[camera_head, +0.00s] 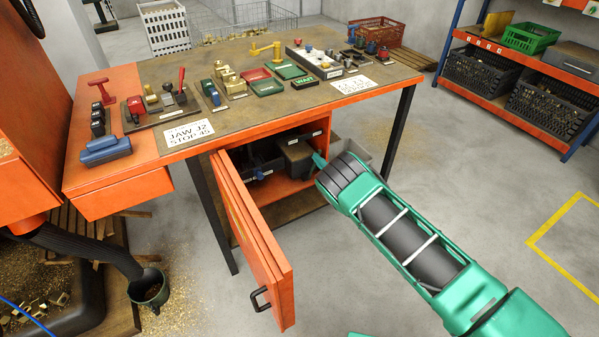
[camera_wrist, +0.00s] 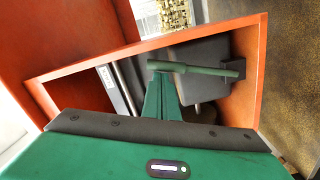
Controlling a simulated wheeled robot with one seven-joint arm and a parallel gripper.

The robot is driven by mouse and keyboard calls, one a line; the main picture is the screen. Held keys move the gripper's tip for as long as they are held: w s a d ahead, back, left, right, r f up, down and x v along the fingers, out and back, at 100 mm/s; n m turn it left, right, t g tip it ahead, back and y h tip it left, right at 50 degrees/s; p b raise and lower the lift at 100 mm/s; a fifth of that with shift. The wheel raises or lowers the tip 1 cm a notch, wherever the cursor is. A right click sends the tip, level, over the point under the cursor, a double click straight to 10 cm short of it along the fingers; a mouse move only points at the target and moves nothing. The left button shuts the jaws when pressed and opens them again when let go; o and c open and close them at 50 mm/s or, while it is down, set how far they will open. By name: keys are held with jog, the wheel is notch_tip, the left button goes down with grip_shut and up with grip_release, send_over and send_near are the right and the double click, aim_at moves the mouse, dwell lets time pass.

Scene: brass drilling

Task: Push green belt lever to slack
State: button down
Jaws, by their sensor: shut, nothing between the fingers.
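In the wrist view a green bar (camera_wrist: 203,68), which looks like the green belt lever, lies almost level inside an orange-framed opening. Its right end meets a dark block. My gripper (camera_wrist: 163,80) is shut and empty, and its green fingers reach up to the left part of the bar. They overlap it in the picture; I cannot tell whether they touch. In the head view my gripper (camera_head: 319,160) is at the right side of the open cabinet under the bench. I cannot make out the lever there.
The orange cabinet door (camera_head: 258,240) stands open to the left of my arm, with a black handle (camera_head: 260,299). A bench leg (camera_head: 400,130) stands behind my gripper. The workbench (camera_head: 240,120) above holds several tools and parts.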

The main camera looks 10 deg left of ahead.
jog(key=shift+w+d+f, duration=0.1)
jog(key=shift+w+d, duration=0.05)
jog(key=shift+d, duration=0.2)
jog(key=s+d+r, duration=0.1)
jog(key=s+d, duration=0.2)
jog(key=s, duration=0.8)
jog(key=shift+d+r, duration=0.3)
jog(key=shift+d, duration=0.05)
jog(key=shift+w, duration=0.1)
